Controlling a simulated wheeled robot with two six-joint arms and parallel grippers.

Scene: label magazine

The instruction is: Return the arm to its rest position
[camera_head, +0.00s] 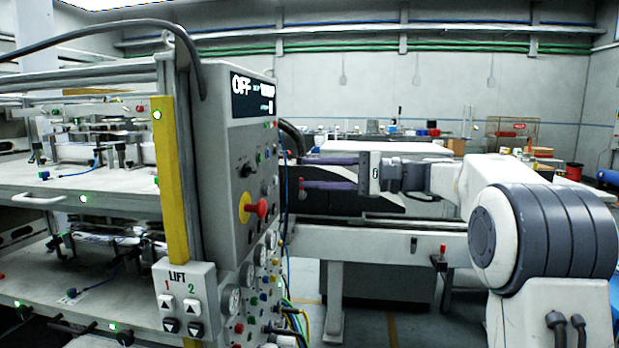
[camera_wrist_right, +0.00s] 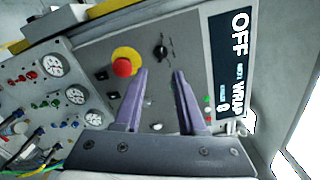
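My right arm comes in from the right in the head view. Its right gripper (camera_head: 303,172) points left at the side of a grey control panel (camera_head: 222,172). The two purple fingers are spread apart with nothing between them. In the wrist view the gripper (camera_wrist_right: 160,74) also shows open and empty, in front of the panel face (camera_wrist_right: 190,45). A red knob on a yellow disc (camera_wrist_right: 122,66) is left of the fingers, and a black selector switch (camera_wrist_right: 161,48) lies between and beyond them. Whether the fingertips touch the panel cannot be told. My left gripper is not in view.
The panel's display (camera_head: 252,96) reads OFF. A LIFT button box (camera_head: 187,303) sits on the machine's near corner. Gauges (camera_head: 247,275) and cables line the panel's lower part. A grey rail (camera_head: 400,243) runs below my right arm. Open air lies above the arm.

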